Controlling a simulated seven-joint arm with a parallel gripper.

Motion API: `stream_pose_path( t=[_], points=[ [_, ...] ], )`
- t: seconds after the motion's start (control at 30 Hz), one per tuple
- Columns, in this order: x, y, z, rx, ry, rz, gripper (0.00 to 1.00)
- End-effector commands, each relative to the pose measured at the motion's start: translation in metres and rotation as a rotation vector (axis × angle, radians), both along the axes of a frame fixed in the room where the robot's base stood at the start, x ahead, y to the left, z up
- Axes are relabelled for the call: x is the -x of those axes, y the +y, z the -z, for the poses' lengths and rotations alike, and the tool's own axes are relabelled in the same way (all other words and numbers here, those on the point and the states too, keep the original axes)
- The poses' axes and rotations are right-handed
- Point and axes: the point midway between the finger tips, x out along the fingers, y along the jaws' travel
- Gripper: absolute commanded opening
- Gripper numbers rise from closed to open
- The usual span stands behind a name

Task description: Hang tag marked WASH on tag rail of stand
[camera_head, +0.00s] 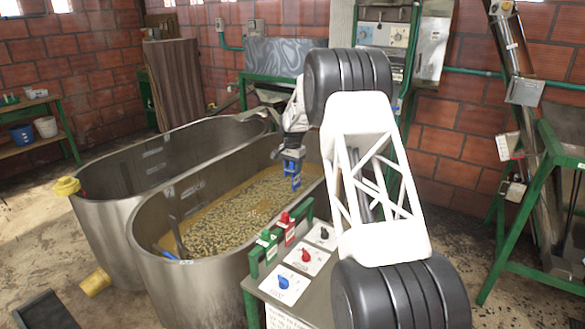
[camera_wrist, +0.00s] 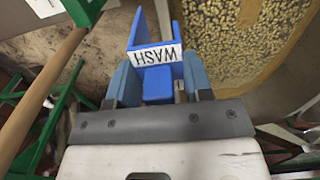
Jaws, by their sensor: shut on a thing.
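My gripper (camera_head: 292,155) is shut on the blue WASH tag (camera_head: 293,178) and holds it over the near tank, left of the stand. In the wrist view the tag (camera_wrist: 155,54) sits between my gripper's fingers (camera_wrist: 158,80), its white label reading WASH upside down and its hooked blue part pointing away from me. The stand (camera_head: 262,298) is at the bottom centre of the head view. Its green tag rail (camera_head: 308,210) stands along the tank side and carries a red tag (camera_head: 289,228) and a green tag (camera_head: 268,243). The held tag is apart from the rail.
The near metal tank (camera_head: 150,275) holds yellow liquid with pale beans (camera_head: 235,210). Another tank (camera_head: 90,205) stands behind it. The stand's top has blue (camera_head: 283,282), red (camera_head: 305,256) and black (camera_head: 324,234) knobs. A green-framed elevator (camera_head: 540,190) stands at right.

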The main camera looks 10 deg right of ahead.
Motion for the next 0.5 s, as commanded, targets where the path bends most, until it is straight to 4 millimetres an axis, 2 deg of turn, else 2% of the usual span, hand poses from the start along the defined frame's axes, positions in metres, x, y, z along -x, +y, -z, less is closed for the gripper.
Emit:
stream_pose_path(
  t=[0.27, 0.5],
  points=[
    [0.020, 0.003, -0.008, 0.000, -0.001, 0.000, 0.23],
    [0.061, 0.008, -0.020, 0.000, -0.001, 0.000, 0.23]
  ],
)
